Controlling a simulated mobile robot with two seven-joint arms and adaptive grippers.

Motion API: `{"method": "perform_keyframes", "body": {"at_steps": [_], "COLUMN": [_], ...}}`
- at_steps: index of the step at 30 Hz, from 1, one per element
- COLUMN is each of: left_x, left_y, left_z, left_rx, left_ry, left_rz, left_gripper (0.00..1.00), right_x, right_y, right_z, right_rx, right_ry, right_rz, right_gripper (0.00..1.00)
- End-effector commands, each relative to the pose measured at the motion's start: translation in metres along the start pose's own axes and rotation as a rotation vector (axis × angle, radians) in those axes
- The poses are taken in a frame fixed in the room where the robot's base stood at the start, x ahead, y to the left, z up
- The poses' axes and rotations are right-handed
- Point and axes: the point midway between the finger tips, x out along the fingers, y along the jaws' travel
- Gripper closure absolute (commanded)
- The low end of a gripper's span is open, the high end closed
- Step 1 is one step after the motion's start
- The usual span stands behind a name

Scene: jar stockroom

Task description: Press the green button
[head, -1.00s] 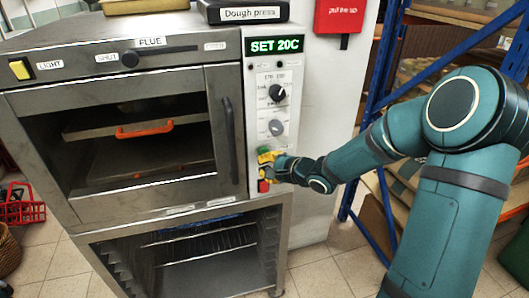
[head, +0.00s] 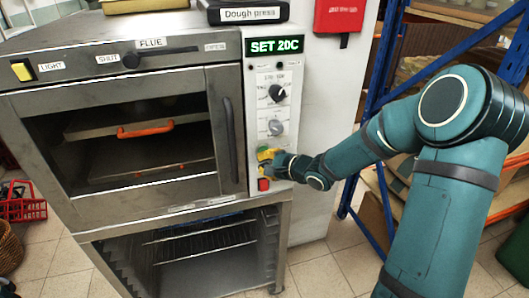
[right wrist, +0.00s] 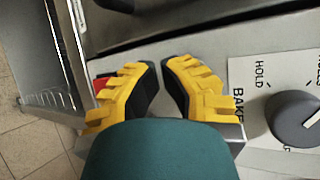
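The control panel (head: 287,80) is on the right of the oven front. The green button does not show in either view; my right gripper may cover it. My right gripper (head: 264,154) is at the lower panel, below the lower knob (head: 275,128) and just above a red button (head: 263,184). In the right wrist view its yellow fingers (right wrist: 159,66) come nearly together at the tips, with nothing seen between them. The red button (right wrist: 101,82) shows there beside the left finger. I cannot tell whether the fingertips touch the panel. My left gripper is not in view.
The oven (head: 110,195) has a vertical door handle (head: 229,138) left of the panel. An upper knob (head: 277,93) sits below the "SET 20C" display (head: 276,46). A red box (head: 339,15) hangs on the wall. A blue rack (head: 375,90) stands behind my right arm.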

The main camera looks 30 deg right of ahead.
Motion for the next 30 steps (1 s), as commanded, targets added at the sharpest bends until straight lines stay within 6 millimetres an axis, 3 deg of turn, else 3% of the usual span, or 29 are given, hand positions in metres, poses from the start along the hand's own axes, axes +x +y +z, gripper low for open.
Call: {"method": "perform_keyframes", "body": {"at_steps": [21,30], "left_x": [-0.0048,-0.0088], "left_y": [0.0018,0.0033], "left_z": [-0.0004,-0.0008], "left_rx": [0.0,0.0], "left_ry": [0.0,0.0], "left_rz": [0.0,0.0], "left_gripper": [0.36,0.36], "right_x": [0.0043,-0.0025], "right_y": [-0.0021,0.0009], "right_z": [-0.0024,0.0014], "right_rx": [0.001,0.001], "right_ry": [0.0,0.0], "right_rz": [0.0,0.001], "right_gripper": [1.0,1.0]}}
